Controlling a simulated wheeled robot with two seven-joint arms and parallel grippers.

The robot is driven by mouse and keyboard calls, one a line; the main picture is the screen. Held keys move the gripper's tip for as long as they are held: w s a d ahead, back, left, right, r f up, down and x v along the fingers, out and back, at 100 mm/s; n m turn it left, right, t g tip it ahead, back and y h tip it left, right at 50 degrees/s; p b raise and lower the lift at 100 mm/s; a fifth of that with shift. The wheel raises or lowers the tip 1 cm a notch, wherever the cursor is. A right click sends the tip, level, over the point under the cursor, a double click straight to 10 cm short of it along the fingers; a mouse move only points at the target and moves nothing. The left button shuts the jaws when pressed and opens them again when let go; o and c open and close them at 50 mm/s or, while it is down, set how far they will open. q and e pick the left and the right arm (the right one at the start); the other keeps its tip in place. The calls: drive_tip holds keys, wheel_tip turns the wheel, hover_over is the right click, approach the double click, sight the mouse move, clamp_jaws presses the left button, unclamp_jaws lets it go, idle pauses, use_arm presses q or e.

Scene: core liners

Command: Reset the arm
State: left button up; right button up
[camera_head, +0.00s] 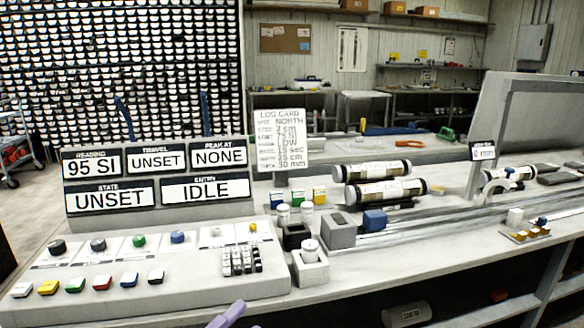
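A lavender piece (228,315) shows at the bottom edge, left of the middle, in front of the console. It may be part of my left arm or gripper, but too little shows to tell its state. My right gripper is out of view. The grey console (190,288) carries knobs, a row of coloured keys and a dark-and-white keypad (241,260). Its panel (160,180) reads "95 SI", "UNSET", "NONE", "UNSET" and "IDLE".
A log card (280,141) stands behind the console. Two labelled cylinders (378,170) lie at the bench's middle. A blue block (375,220) sits by long rails to the right. A grey box (338,230) and a white holder (310,266) stand beside the console. The front right bench top is mostly clear.

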use_arm(q)
drive_tip(key=s+a+f+n+g+y, duration=0.1)
drive_tip(key=s+a+f+n+y, duration=0.3)
drive_tip(key=f+n, duration=0.4)
drive_tip(key=s+a+f+n+g+y, duration=0.1)
drive_tip(key=s+a+f+n+y, duration=0.1)
drive_tip(key=s+f+n+y, duration=0.6)
drive_tip(key=s+f+n+g+h, duration=0.1)
drive_tip(key=s+f+n+g, duration=0.3)
drive_tip(key=s+f, duration=0.5)
wheel_tip(320, 180, down, 2)
drive_tip(key=shift+a+f+n+g, duration=0.1)
drive_tip(key=shift+a+n+g, duration=0.2)
drive_tip(key=shift+g, duration=0.4)
drive_tip(key=shift+d, duration=0.1)
drive_tip(key=shift+c, duration=0.3)
